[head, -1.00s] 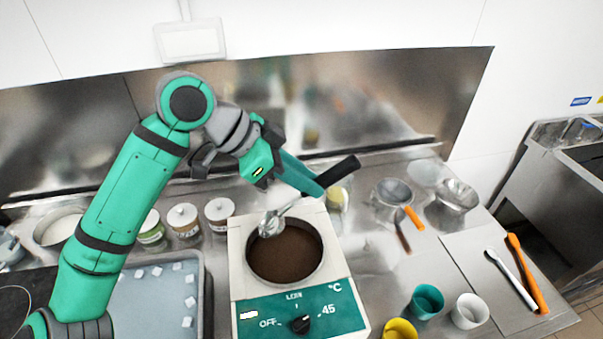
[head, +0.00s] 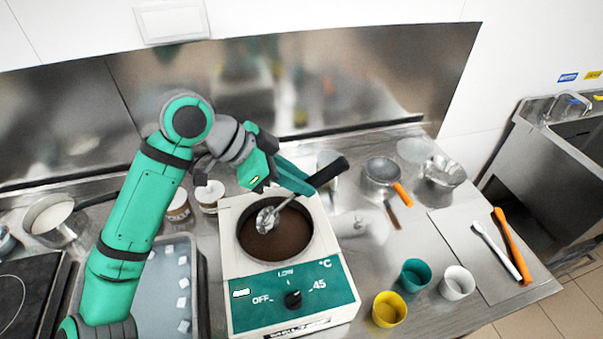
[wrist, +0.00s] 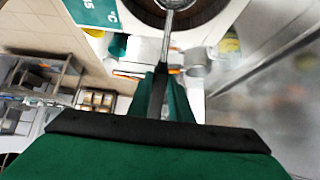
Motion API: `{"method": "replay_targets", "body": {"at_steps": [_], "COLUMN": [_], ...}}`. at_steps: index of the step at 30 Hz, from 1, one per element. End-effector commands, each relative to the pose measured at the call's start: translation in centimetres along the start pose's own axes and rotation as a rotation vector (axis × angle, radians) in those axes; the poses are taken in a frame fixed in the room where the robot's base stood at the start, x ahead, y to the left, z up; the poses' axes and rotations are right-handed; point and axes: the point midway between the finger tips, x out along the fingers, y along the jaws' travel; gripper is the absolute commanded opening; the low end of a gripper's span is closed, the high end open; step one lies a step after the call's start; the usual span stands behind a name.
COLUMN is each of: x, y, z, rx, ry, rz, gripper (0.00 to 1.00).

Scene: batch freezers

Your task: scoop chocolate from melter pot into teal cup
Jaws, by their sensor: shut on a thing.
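The melter pot (head: 243,250) holds dark brown chocolate (head: 290,238) in a white box with a teal front panel. My gripper (head: 308,184) is above the pot's back right edge, shut on the black handle of a metal scoop (head: 267,219). The scoop's bowl is over the left part of the chocolate, inside the pot's outline; I cannot tell whether it touches the chocolate. In the wrist view the scoop's shaft (wrist: 168,35) runs from between my fingers to the pot. The teal cup (head: 415,275) stands upright to the right of the melter.
A yellow cup (head: 389,309) and a white cup (head: 457,283) stand beside the teal cup. A white spatula (head: 497,247) and an orange spatula (head: 512,245) lie on a mat at right. Metal bowls (head: 443,172) stand behind. A tray of white cubes (head: 201,290) is left of the melter.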

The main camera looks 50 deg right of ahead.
Motion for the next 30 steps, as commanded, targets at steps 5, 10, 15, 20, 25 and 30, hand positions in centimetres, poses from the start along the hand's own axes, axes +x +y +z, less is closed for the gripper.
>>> {"method": "replay_targets", "body": {"at_steps": [5, 10, 15, 20, 25, 30], "x": [0.7, 1.3, 1.9, 2.1, 1.3, 0.6], "y": [0.0, 0.0, 0.0, 0.0, 0.0, 0.0], "z": [0.9, 1.7, 2.5, 3.2, 4.0, 4.7], "rx": [0.0, -0.001, 0.0, -0.001, -0.001, -0.001], "ry": [0.001, 0.0, 0.0, 0.001, 0.0, 0.0], "rz": [0.0, 0.001, 0.0, -0.001, -0.001, -0.001], "gripper": [0.0, 0.0, 0.0, 0.0, 0.0, 0.0]}}
